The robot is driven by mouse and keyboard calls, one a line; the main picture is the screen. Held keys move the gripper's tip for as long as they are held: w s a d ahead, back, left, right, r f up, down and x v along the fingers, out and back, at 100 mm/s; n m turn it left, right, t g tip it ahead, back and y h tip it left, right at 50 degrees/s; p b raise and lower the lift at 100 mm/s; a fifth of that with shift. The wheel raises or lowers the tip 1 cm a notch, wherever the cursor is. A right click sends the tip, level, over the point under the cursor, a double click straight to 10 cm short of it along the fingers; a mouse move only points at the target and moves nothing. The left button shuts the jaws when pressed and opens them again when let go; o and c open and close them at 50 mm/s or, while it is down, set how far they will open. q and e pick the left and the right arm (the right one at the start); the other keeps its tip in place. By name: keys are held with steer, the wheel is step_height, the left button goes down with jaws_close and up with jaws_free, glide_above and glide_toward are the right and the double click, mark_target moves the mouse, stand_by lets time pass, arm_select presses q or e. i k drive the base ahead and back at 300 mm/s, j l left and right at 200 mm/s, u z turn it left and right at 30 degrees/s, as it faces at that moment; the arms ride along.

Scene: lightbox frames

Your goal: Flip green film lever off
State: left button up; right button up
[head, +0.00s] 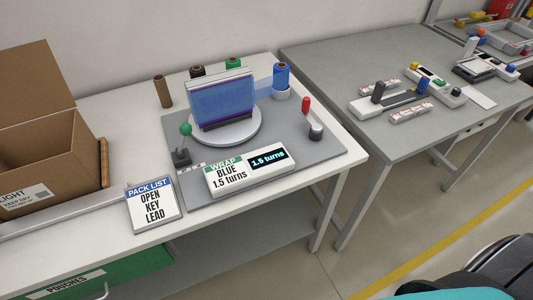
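The green-knobbed lever (186,130) stands at the left of a grey mat (270,152) on the white table. Its stick rises nearly upright from a dark base, beside a small label too small to read. A green roll (233,63) stands behind the panel. Neither gripper is in view.
A sign with a display (248,172) reads "WRAP BLUE 1.5 turns" and "1.5 turns" in front of the turntable. A pack list card (153,207) and an open cardboard box (45,165) are left. A grey table (335,62) with devices is right.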

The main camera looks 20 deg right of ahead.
mark_target(185, 129)
steer(key=k+l+z, duration=0.25)
steer(key=z, duration=0.2)
steer(key=k+l+z, duration=0.3)
steer(key=z, duration=0.15)
steer(key=l, duration=0.1)
